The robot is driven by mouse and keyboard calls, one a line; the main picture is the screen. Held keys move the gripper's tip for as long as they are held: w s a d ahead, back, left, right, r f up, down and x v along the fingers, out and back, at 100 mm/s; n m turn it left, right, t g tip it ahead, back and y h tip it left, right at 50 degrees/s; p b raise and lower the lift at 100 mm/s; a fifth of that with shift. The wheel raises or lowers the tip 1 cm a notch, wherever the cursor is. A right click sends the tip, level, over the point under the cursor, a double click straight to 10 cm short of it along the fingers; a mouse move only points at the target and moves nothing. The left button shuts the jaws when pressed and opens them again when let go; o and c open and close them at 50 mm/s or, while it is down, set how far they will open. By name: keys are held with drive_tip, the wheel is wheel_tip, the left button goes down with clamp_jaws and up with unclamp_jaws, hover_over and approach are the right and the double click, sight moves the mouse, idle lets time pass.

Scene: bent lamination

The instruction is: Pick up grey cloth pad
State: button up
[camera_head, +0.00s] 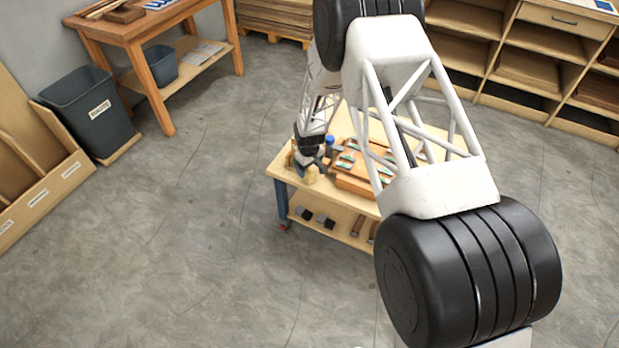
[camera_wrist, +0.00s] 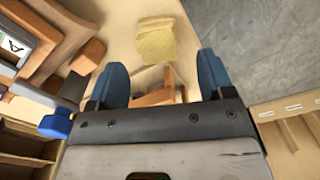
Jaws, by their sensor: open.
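No pad that looks grey shows. A folded, pale yellow cloth-like pad (camera_wrist: 156,40) lies on the pale wooden table, beyond my fingertips in the wrist view. A small yellowish thing (camera_head: 311,174) near the table's left corner in the head view looks like the same pad. My gripper (camera_wrist: 162,75) is open, its two blue fingers apart with nothing held. The pad is ahead of the gap between them, apart from both. In the head view my gripper (camera_head: 309,160) is over the table's left end, small and partly hidden.
An orange-brown wooden piece (camera_wrist: 158,96) shows between and below my fingers. A blue-capped container (camera_wrist: 57,125) and brown wooden blocks (camera_wrist: 88,57) are at left in the wrist view. The table (camera_head: 285,168) has a lower shelf; a grey bin (camera_head: 88,110) stands far left. Open floor surrounds the table.

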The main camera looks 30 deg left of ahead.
sight(310, 174)
drive_tip(key=shift+f, duration=2.35)
drive_tip(key=c, duration=1.1)
drive_tip(key=shift+o, duration=0.2)
drive_tip(key=shift+r, duration=0.15)
drive_tip(key=shift+r, duration=0.75)
wheel_tip(310, 174, up, 2)
drive_tip(key=s+d+r, duration=0.1)
drive_tip(key=s+d, duration=0.9)
drive_tip(key=s, duration=0.2)
drive_tip(key=shift+s+d, duration=0.15)
drive_tip(key=shift+r, duration=0.1)
